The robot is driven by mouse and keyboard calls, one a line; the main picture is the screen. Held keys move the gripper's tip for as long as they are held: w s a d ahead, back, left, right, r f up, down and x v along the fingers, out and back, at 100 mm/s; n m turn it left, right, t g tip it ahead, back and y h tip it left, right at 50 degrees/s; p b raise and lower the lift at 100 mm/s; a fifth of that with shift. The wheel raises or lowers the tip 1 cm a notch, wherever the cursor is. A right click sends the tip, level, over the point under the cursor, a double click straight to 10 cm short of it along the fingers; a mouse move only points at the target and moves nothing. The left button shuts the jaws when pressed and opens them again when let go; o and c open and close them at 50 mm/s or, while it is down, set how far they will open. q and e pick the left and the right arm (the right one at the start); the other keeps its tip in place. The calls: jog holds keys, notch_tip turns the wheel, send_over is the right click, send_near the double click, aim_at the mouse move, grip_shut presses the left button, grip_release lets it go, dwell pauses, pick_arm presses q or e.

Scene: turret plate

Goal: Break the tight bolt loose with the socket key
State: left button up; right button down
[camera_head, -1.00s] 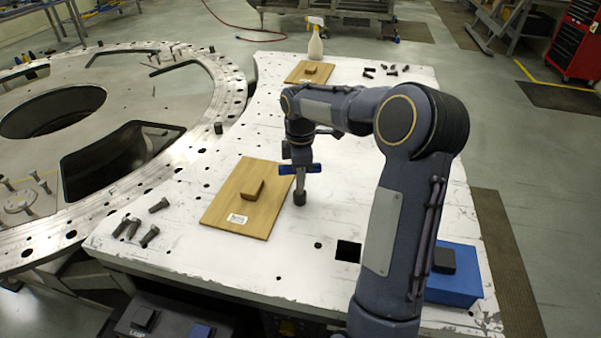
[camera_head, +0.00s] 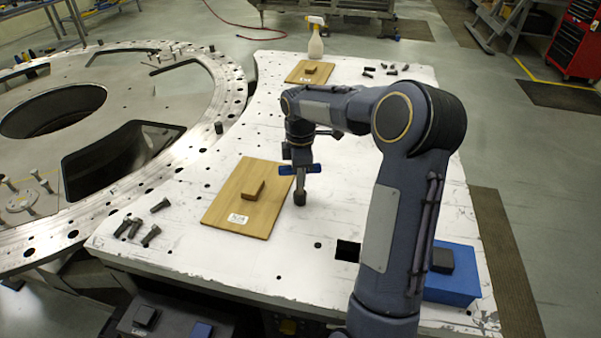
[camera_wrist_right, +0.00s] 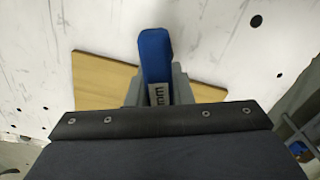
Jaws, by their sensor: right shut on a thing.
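The socket key has a blue crossbar handle (camera_head: 314,169) and a grey shaft that ends in a dark socket (camera_head: 300,198). It stands about upright with the socket low at the white plate (camera_head: 270,260), right of a wooden board. My right gripper (camera_head: 299,166) is shut on the key's handle from above. In the right wrist view the blue handle (camera_wrist_right: 154,55) lies between the fingers, with a label partly reading "mm". The tight bolt cannot be made out; whether it is under the socket I cannot tell. My left gripper is not in view.
The wooden board (camera_head: 260,212) carries a small brown block (camera_head: 254,189) and a label. Several loose bolts (camera_head: 150,236) lie left of it. A blue box (camera_head: 455,288) stands at the right edge. A spray bottle (camera_head: 316,42) and second board (camera_head: 296,72) are at the back.

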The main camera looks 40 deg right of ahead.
jog(key=shift+r, duration=0.15)
jog(key=shift+r+p, duration=1.35)
jog(key=shift+r, duration=0.05)
notch_tip(320, 180, up, 2)
jog(key=shift+r+p, duration=0.25)
jog(key=shift+p, duration=0.75)
jog(key=shift+r, duration=0.55)
